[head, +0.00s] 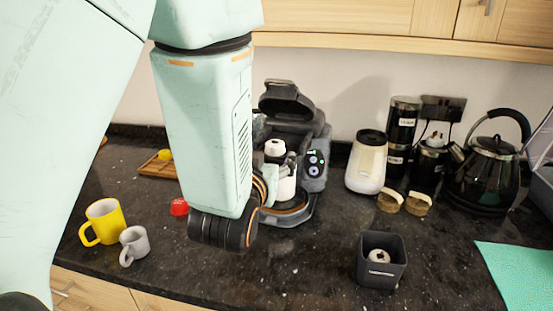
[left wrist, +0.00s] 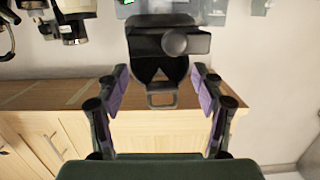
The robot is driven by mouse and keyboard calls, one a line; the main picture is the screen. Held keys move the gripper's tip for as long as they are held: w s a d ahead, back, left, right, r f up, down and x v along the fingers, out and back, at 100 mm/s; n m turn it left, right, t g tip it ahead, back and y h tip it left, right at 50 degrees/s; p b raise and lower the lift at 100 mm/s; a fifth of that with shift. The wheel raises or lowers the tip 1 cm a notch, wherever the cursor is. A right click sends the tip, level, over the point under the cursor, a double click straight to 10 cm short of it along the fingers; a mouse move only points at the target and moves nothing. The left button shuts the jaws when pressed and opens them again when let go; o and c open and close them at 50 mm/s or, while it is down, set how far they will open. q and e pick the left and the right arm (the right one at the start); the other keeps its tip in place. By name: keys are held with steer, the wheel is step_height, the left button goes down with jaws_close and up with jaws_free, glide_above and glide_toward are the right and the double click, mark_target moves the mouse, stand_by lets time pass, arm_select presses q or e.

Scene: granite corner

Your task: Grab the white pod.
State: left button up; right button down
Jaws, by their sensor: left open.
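A small white round piece with a dark middle, which looks like the white pod (head: 379,256), lies inside a dark square bin (head: 367,275) at the front right in the head view. My left gripper (left wrist: 160,77) is open and empty in the left wrist view, its two purple-padded fingers spread apart. In the head view it is beside the coffee machine (head: 313,180), mostly hidden by my left arm, well left of the bin. The pod cannot be made out in the left wrist view. My right gripper is not in view.
The machine's dark lid (head: 287,100) stands open; the left wrist view is upside down. A yellow mug (head: 104,222), grey mug (head: 134,245) and red piece (head: 179,207) are left. A white canister (head: 367,162) and kettle (head: 487,172) stand behind. Counter around the bin is clear.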

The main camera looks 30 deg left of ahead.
mark_target(274, 146)
arm_select(q)
steer(key=shift+w+a, duration=0.3)
steer(key=shift+w, duration=0.25)
steer(key=shift+w+a, duration=0.25)
steer(key=shift+w, duration=0.25)
steer(key=x, duration=0.5)
steer(key=shift+w+a+f, duration=0.15)
steer(key=shift+w+a, duration=0.1)
steer(key=shift+d, duration=0.15)
steer(key=shift+d, duration=0.1)
steer(key=shift+c, duration=0.5)
steer(key=shift+a, duration=0.2)
steer(key=c, duration=0.6)
steer(key=shift+d, duration=0.15)
steer(key=shift+c, duration=1.4)
